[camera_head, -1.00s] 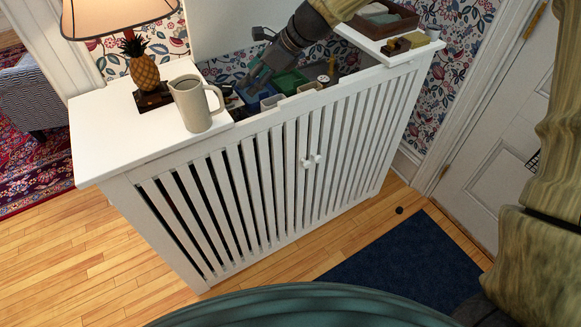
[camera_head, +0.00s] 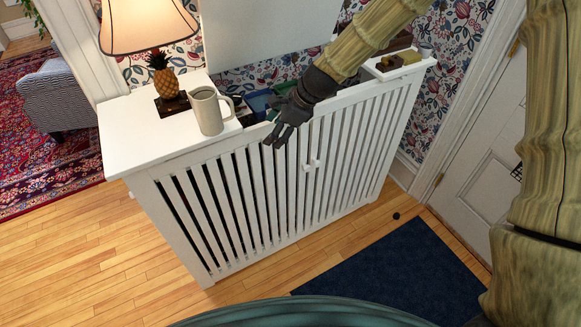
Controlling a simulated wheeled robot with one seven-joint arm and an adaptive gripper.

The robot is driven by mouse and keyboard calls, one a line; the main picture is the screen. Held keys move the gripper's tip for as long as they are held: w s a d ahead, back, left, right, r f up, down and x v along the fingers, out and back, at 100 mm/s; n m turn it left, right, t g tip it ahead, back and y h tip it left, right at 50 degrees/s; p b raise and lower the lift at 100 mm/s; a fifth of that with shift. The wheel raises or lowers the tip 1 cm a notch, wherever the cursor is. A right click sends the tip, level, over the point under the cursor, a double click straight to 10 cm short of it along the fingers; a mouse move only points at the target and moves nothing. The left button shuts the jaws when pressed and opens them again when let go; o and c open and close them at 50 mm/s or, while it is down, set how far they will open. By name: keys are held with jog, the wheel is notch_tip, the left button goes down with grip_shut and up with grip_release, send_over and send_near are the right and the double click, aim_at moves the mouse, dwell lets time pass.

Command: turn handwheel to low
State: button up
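No handwheel can be made out in this view. My gripper (camera_head: 275,143) is dark grey and hangs in front of the top front edge of the white slatted cabinet (camera_head: 160,160), fingers pointing down and left. It appears empty, but the gap between its fingers is too small to judge. My arm and gripper hide part of the cabinet's recessed middle, where a blue bin (camera_head: 257,102) shows.
A grey pitcher (camera_head: 209,112) and a pineapple lamp (camera_head: 163,76) stand on the cabinet's left top. A wooden tray (camera_head: 398,55) is on its right top. A dark blue mat (camera_head: 385,275) lies before it. The floor at left is clear.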

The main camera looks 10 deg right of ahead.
jog(key=s+d+f+n+h, duration=0.1)
jog(key=s+d+f+n, duration=0.1)
jog(key=s+f, duration=0.4)
notch_tip(320, 180, down, 4)
jog(key=shift+s+d+r+n+g+h+p, duration=0.3)
jog(key=shift+n+h, duration=0.1)
jog(key=shift+n, duration=0.1)
